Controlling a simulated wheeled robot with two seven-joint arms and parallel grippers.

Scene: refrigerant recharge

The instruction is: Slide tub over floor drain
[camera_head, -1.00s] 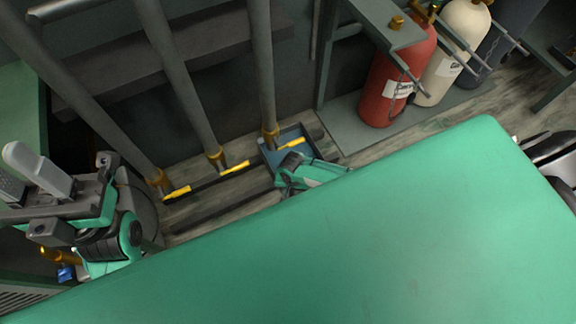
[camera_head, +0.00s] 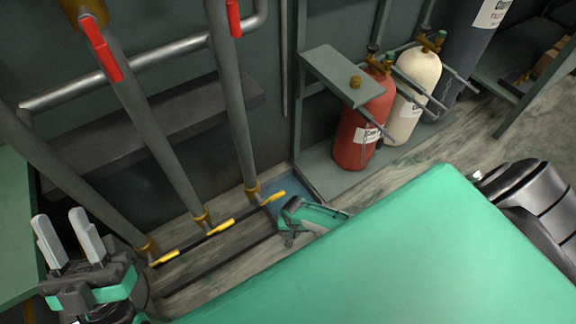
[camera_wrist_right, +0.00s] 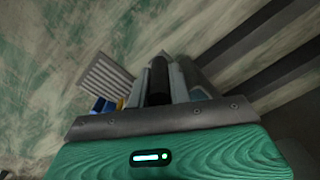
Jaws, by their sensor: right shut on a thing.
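The tub (camera_head: 299,189) is a shallow blue tray on the floor near the foot of the rightmost grey pipe, partly hidden by my right gripper. My right gripper (camera_head: 288,222) reaches its near side from beyond the green surface. In the right wrist view, the fingers (camera_wrist_right: 160,82) are closed on a narrow dark piece, which appears to be part of the tub, with blue bits beside them. A light slatted grille (camera_wrist_right: 106,75) lies on the floor beyond the fingers; it may be the floor drain. My left gripper (camera_head: 66,240) is open and empty at the left.
Grey pipes with yellow handles (camera_head: 221,227) rise along the wall. Dark rails (camera_head: 220,262) cross the floor in front of them. A red cylinder (camera_head: 360,128) and a cream cylinder (camera_head: 412,95) stand in a rack at upper right.

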